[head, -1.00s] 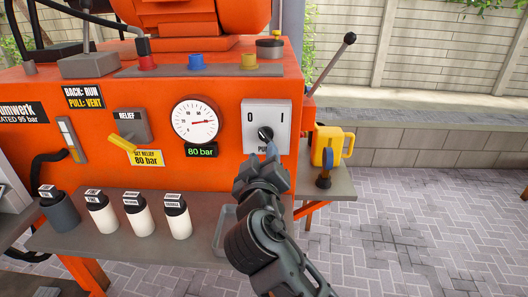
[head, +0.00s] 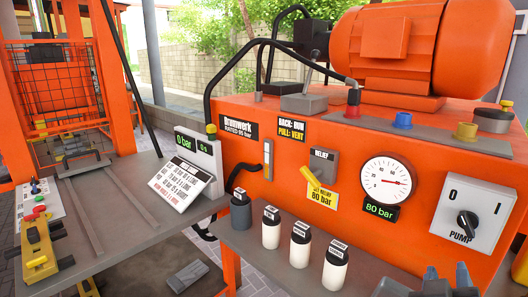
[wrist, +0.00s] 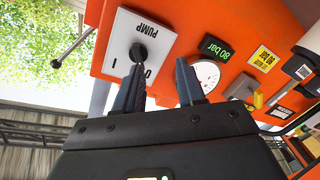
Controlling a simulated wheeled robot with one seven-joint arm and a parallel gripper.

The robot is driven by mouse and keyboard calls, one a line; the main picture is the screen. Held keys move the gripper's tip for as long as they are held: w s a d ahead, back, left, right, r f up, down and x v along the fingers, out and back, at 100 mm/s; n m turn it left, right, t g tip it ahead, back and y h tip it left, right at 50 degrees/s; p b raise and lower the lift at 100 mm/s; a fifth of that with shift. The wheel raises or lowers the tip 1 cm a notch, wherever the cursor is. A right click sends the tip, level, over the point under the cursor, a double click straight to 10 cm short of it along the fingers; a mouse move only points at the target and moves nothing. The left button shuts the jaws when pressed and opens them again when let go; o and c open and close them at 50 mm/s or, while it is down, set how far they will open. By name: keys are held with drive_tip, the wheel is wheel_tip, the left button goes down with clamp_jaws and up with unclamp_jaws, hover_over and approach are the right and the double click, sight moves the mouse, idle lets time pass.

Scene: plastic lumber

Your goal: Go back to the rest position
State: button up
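My gripper (head: 447,280) is at the bottom right edge of the head view, partly cut off, below the pump switch plate. In the wrist view my gripper (wrist: 159,72) has its two fingers apart with nothing between them. The black pump knob (head: 467,223) sits on the white plate (head: 490,207) marked 0, 1 and PUMP. In the wrist view the knob (wrist: 139,53) shows just beyond the tip of the left finger. In the head view the gripper is apart from the knob.
The orange pump unit (head: 300,150) fills the right. Several labelled bottles (head: 301,244) stand on the grey shelf (head: 250,246) below its gauge (head: 386,182). A press (head: 60,90), a workbench (head: 95,190) and a tilted instruction card (head: 180,184) are at the left.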

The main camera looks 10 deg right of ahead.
drive_tip(key=s+a+f+n+t+y, duration=0.2)
drive_tip(key=s+a+f+n+y, duration=0.2)
drive_tip(key=s+a+f+y, duration=0.8)
drive_tip(key=s+a+r+m, duration=0.1)
drive_tip(key=s+r, duration=0.2)
drive_tip(key=s, duration=0.6)
drive_tip(key=s+r+m, duration=0.1)
drive_tip(key=s+r, duration=0.2)
drive_tip(key=s, duration=0.7)
drive_tip(key=shift+a+r+t, duration=0.3)
drive_tip(key=shift+a+r, duration=0.05)
drive_tip(key=shift+o, duration=0.3)
drive_tip(key=shift+d, duration=0.15)
